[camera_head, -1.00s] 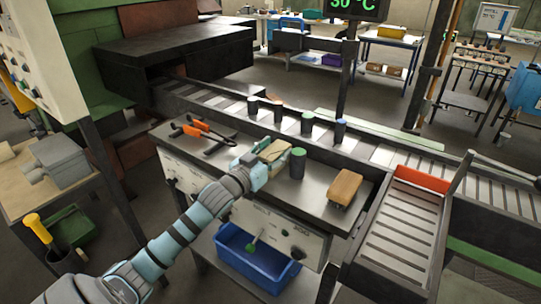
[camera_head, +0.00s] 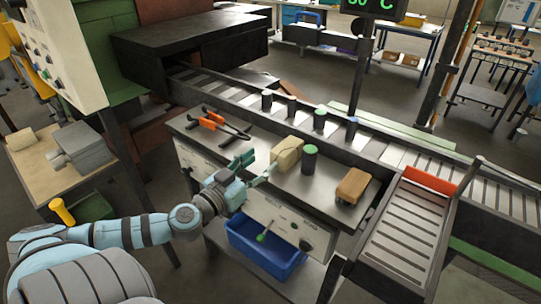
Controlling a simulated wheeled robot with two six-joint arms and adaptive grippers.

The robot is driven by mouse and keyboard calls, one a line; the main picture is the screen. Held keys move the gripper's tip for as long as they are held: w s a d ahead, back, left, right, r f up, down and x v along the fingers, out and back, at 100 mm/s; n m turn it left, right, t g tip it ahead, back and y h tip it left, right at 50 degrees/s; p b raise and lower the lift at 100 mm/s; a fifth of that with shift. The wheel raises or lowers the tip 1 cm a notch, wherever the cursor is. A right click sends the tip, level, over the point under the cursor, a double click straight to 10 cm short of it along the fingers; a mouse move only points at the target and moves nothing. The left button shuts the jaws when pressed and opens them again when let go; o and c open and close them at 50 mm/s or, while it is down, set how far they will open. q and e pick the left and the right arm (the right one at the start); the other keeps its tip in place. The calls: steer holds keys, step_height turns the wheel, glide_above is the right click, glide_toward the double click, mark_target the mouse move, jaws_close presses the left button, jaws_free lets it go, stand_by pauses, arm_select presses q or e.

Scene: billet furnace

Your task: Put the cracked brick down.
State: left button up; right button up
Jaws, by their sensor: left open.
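A cream brick (camera_head: 287,153) rests on the grey steel bench top (camera_head: 265,200), left of a dark cylinder with a green top (camera_head: 309,159). No crack shows on it at this size. My left gripper (camera_head: 258,166) is open and empty just to the left and front of the cream brick, its fingers spread, one tip close to the brick's near side. I cannot tell whether that tip touches it. An orange-brown brick (camera_head: 352,185) lies farther right on the bench. My right gripper is not in view.
Orange-handled tongs (camera_head: 212,121) lie at the bench's left. A slatted rack (camera_head: 408,225) stands at right. A blue bin (camera_head: 265,247) sits below. Bare bench lies between cylinder and orange-brown brick.

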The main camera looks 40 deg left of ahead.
arm_select(q)
step_height(320, 180, up, 6)
steer(key=n+g+p, duration=0.1)
steer(key=g+p, duration=0.1)
steer(key=p, duration=0.5)
arm_select(e)
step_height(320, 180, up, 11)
steer(key=p, duration=0.1)
arm_select(q)
steer(key=m+g+b, duration=0.1)
steer(key=b, duration=0.4)
glide_toward(288, 145)
steer(key=x, duration=0.2)
steer(key=f+b+x, duration=0.1)
steer(key=x, duration=0.1)
steer(key=shift+w, duration=0.1)
steer(key=b+x, duration=0.1)
steer(key=x, duration=0.4)
steer(key=shift+w, duration=0.2)
steer(key=shift+w+f, duration=0.1)
steer(key=shift+w, duration=0.05)
steer(key=c, duration=0.9)
jaws_close()
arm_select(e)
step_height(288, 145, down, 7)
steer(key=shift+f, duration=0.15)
